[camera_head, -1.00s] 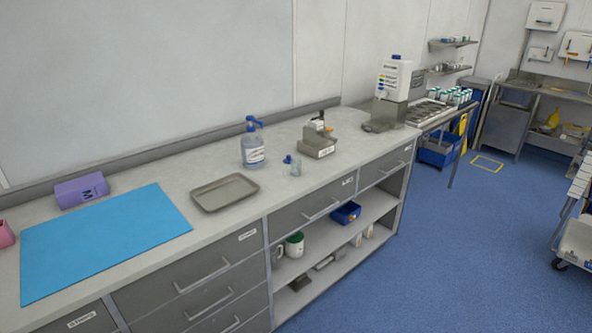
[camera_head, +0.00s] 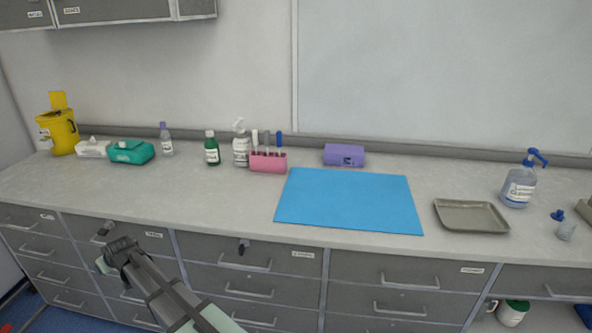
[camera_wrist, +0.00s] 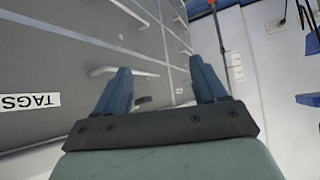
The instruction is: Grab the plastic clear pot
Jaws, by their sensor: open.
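A small clear pot (camera_head: 566,231) stands on the counter near the right edge of the head view. A blue cap-like piece (camera_head: 557,214) shows just behind it; I cannot tell whether it is the pot's lid. My gripper (camera_wrist: 160,63) is open and empty in the wrist view, its two blue fingers spread apart. It faces drawer fronts with handles, and the pot is not in the wrist view. In the head view my arm is low on the left, in front of the drawers, far from the pot.
A metal tray (camera_head: 471,216) and a blue-topped pump bottle (camera_head: 518,188) stand beside the pot. A pink rack (camera_head: 268,162) and several bottles stand farther left. Drawer handles protrude below the counter.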

